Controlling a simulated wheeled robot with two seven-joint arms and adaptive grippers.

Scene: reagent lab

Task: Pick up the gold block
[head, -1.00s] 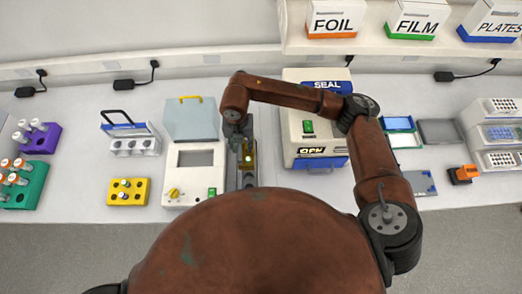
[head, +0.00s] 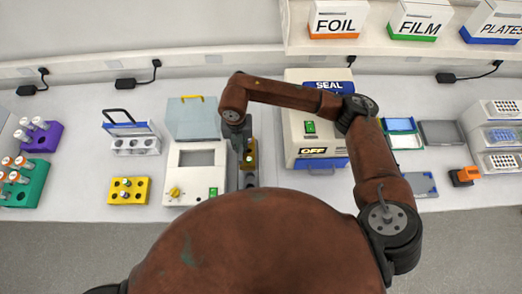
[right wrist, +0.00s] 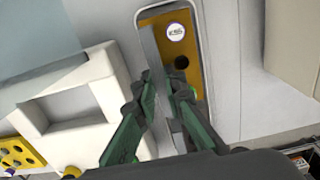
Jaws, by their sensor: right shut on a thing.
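The gold block (head: 250,157) is in the narrow grey space between the two white machines in the head view. In the right wrist view the gold block (right wrist: 176,24) shows a round white label and a dark hole, inside a pale rounded rim. A thin grey upright strip runs along its side. My right gripper (head: 238,146) reaches down over the block's left side. My left gripper is not in view.
A white machine with a raised glass lid (head: 196,172) stands close on the left, and the SEAL machine (head: 318,128) on the right. A yellow rack (head: 129,191) stands farther left. A shelf with FOIL and FILM boxes (head: 338,18) is behind.

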